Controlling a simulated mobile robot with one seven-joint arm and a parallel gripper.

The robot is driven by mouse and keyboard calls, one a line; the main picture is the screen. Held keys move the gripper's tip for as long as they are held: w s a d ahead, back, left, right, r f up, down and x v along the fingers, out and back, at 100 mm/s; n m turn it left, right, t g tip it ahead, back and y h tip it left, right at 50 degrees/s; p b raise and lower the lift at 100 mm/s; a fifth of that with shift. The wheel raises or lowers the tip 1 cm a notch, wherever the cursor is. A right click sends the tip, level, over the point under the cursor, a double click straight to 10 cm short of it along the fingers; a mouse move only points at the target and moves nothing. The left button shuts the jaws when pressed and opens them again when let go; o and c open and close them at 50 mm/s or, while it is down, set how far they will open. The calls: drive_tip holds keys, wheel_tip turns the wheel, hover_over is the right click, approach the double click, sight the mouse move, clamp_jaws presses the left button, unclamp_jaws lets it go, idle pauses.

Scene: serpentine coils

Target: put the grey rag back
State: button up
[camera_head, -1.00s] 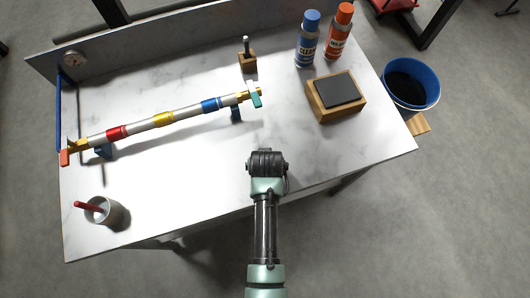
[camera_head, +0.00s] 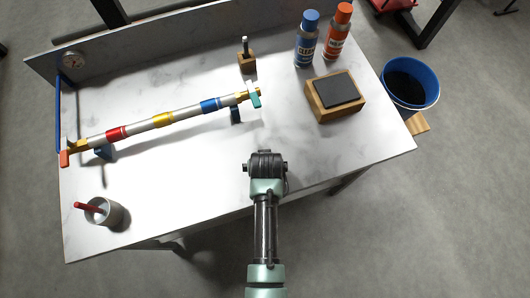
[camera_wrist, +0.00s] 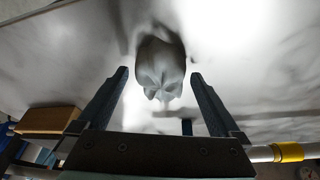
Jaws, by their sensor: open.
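A crumpled grey rag (camera_wrist: 160,68) shows in the wrist view on the white worktop, ahead of and between my fingertips. My gripper (camera_wrist: 159,75) is open, with one dark finger on each side of the rag in the picture. I cannot tell whether either finger touches it. In the head view my arm's end (camera_head: 266,165) is over the front edge of the worktop (camera_head: 190,205) and hides the fingers. The rag does not show there and is probably behind the arm.
A pipe with coloured bands (camera_head: 163,119) lies on supports at left. A cup with a red tool (camera_head: 103,212) is at front left. A wooden block with a dark pad (camera_head: 337,91), two spray cans (camera_head: 307,40) and a blue bin (camera_head: 436,88) are at right.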

drive_tip(key=v, duration=1.2)
drive_tip(key=w+r+t, duration=0.4)
drive_tip(key=w+r, duration=0.3)
drive_tip(key=r, duration=0.3)
drive_tip(key=w+r+t, duration=0.3)
drive_tip(key=w+r, duration=0.4)
drive_tip(key=r, duration=0.2)
wheel_tip(320, 180, up, 17)
drive_tip(key=w+t, duration=0.3)
drive_tip(key=t, duration=0.3)
drive_tip(key=s+r+t, duration=0.3)
drive_tip(key=s+r, duration=0.1)
drive_tip(key=r, duration=0.6)
drive_tip(key=s+r+t, duration=0.4)
drive_tip(key=s+r, duration=0.1)
drive_tip(key=r, duration=0.5)
drive_tip(key=s+r+t, duration=0.3)
drive_tip(key=s+r, duration=0.1)
drive_tip(key=r, duration=0.7)
drive_tip(key=shift+s+m+t+h, duration=0.3)
drive_tip(key=shift+s+t, duration=0.05)
drive_tip(key=shift+t, duration=0.05)
drive_tip(key=shift+a, duration=0.1)
wheel_tip(320, 180, down, 6)
drive_tip(key=b, duration=0.6)
